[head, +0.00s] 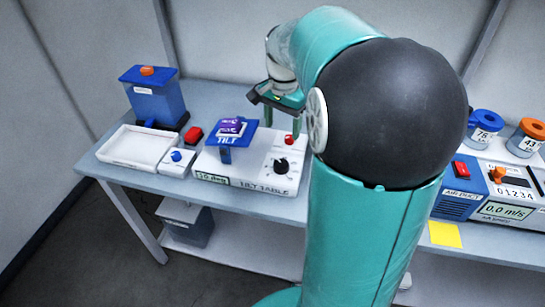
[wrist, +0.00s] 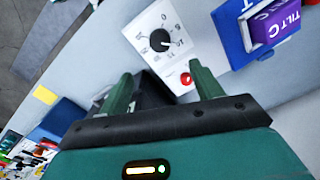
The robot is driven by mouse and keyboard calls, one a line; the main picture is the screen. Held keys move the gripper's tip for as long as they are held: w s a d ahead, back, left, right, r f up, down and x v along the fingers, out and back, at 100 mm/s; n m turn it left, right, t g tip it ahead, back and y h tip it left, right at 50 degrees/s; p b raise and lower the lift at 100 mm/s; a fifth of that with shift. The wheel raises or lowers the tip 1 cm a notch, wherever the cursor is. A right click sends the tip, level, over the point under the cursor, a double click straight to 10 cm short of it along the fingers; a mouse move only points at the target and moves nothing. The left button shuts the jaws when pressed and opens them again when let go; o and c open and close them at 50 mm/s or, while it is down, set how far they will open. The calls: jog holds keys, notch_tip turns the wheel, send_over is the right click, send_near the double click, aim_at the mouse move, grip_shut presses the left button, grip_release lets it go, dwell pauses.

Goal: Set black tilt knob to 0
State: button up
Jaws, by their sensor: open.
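The black tilt knob (head: 281,166) is on the front right of the white tilt table box (head: 251,184). It also shows in the wrist view (wrist: 159,40), with a printed dial of numbers around it. The pointer's exact setting is too small to read surely. The green display (head: 211,177) at the box's front left ends in "deg"; its number is hard to read. My gripper (head: 283,119) is open and empty above the back of the box, apart from the knob. In the wrist view its two fingers (wrist: 163,83) are spread, with the knob beyond them.
A red button (wrist: 186,79) is close to the knob. A white tray (head: 135,147), a blue container (head: 156,95) and a blue-button box (head: 177,158) stand to the left. An air duct unit (head: 460,190) is at right.

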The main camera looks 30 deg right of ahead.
aim_at(281, 163)
notch_tip(281, 163, down, 14)
jog(key=shift+r, duration=0.1)
dwell(0.5)
jog(key=c, duration=1)
